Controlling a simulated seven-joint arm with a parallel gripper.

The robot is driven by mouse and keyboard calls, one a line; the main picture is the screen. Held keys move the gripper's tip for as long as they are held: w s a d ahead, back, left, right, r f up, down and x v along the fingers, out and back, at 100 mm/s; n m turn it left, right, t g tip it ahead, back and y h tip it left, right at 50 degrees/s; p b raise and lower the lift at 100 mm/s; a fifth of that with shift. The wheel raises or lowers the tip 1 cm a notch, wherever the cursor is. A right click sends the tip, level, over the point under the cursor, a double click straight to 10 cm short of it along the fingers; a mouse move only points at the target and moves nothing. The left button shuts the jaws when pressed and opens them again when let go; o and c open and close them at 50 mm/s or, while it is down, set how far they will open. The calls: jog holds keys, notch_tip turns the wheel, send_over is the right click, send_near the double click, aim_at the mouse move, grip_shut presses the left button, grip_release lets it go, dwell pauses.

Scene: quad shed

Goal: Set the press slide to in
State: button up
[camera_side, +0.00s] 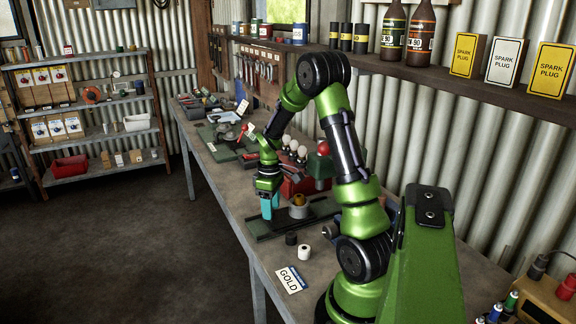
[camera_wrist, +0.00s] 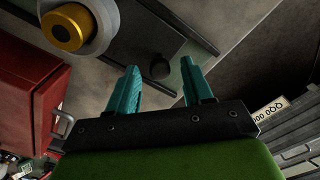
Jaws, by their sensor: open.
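The press slide appears to be the dark green plate (camera_side: 262,228) between rails on the bench; it also shows in the wrist view (camera_wrist: 195,50). A small dark knob (camera_wrist: 159,69) stands on it. A grey round part with a gold centre (camera_wrist: 66,29) is beside it, and shows in the side view (camera_side: 299,207). My gripper (camera_side: 268,208) points down over the slide's left part, its teal fingers apart and empty. In the wrist view the knob appears between my fingertips (camera_wrist: 160,66); whether they are level with it I cannot tell. The knob is hidden in the side view.
A red box (camera_side: 300,187) with bulbs stands behind the press; its red side shows in the wrist view (camera_wrist: 30,85). The bench edge is close.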

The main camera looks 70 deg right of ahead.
aim_at(295, 198)
jog(key=shift+f, duration=0.3)
grip_shut()
jog(key=s+d, duration=0.5)
jog(key=shift+s+d, duration=0.25)
grip_release()
